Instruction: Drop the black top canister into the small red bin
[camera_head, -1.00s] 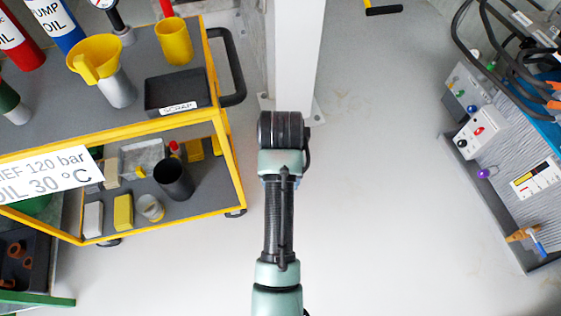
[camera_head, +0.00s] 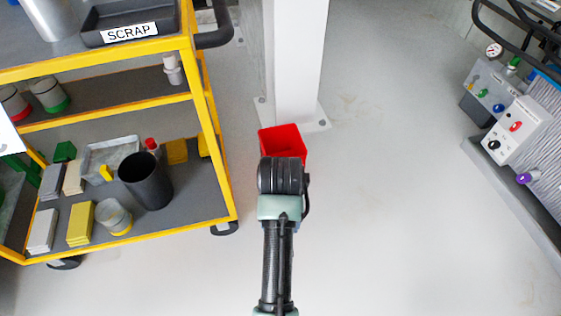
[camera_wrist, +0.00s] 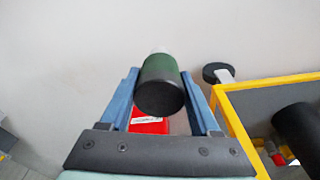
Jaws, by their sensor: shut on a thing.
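The held canister (camera_wrist: 160,85) has a black end facing the wrist camera, a green band and a pale far end. My gripper (camera_wrist: 158,78), with blue fingers, is shut around it. The small red bin (camera_head: 283,142) stands on the floor at the foot of the white post in the head view, partly covered by my arm. In the wrist view a piece of the red bin (camera_wrist: 149,125) with a white label shows below the canister, between the fingers. The gripper and canister are hidden behind my arm in the head view.
A yellow-framed cart (camera_head: 218,170) stands at left, with a black scrap tray (camera_head: 100,24) on top and a black cylinder (camera_head: 146,182) on its lower shelf. The white post (camera_head: 292,60) rises behind the bin. A control panel (camera_head: 510,130) is at right. Floor between is clear.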

